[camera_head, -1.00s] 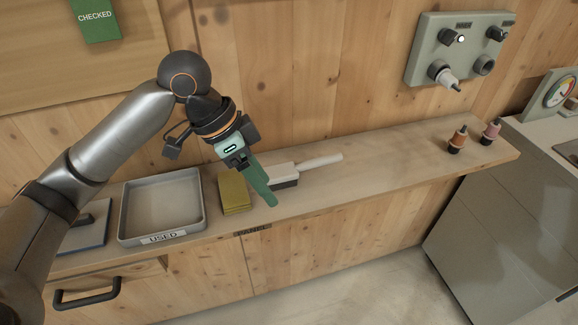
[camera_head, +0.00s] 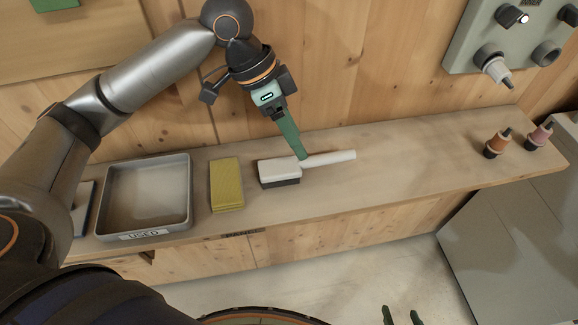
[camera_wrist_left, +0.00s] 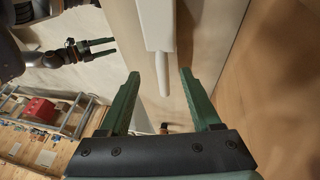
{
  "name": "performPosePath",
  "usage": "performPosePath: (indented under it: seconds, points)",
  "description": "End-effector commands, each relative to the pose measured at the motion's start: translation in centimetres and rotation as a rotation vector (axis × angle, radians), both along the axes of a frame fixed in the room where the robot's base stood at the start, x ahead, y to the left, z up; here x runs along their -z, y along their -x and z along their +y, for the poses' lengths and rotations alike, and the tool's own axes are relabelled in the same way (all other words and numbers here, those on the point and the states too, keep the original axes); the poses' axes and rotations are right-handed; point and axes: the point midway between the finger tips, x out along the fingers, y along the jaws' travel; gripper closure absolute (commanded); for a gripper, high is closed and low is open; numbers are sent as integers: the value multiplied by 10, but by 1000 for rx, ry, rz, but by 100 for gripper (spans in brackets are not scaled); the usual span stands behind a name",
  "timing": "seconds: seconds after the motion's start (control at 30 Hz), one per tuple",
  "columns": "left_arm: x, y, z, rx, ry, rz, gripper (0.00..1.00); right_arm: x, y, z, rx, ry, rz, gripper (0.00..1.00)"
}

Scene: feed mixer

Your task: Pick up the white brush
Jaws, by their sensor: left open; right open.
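The white brush (camera_head: 281,170) lies on the wooden shelf, its dark bristles down and its white handle (camera_head: 334,158) pointing right. My left gripper (camera_head: 303,157) is over the brush where head and handle meet, as seen in the head view. In the left wrist view the brush (camera_wrist_left: 157,22) shows beyond the open green fingers of my left gripper (camera_wrist_left: 158,85), with its handle lying between them in the picture. Nothing is held; the exact height gap cannot be told. My right gripper (camera_head: 402,316) shows only as two green fingertips, apart, at the bottom edge of the head view.
A yellow sponge (camera_head: 226,185) lies left of the brush. A grey tray labelled USED (camera_head: 143,236) stands further left. The wooden wall (camera_head: 330,70) rises close behind.

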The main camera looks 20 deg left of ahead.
Motion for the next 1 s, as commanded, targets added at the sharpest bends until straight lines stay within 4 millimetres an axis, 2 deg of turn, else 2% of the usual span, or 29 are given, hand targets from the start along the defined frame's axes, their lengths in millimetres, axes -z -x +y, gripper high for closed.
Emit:
performPosePath:
  seconds: [0.17, 0.43, 0.77, 1.0]
  points:
    - [13, 0, -4, 1, -1, 2, 36, 0, -1, 0, 0, 0, -2, 31]
    - [49, -2, -17, 1, 0, 2, 36, 1, -2, 0, 0, 0, -5, 31]
    - [55, -3, -19, 1, -1, -1, 36, 1, -3, 0, 0, -1, -6, 31]
    - [55, -3, -19, 1, -1, -1, 63, 1, -3, 0, 0, 0, -7, 31]
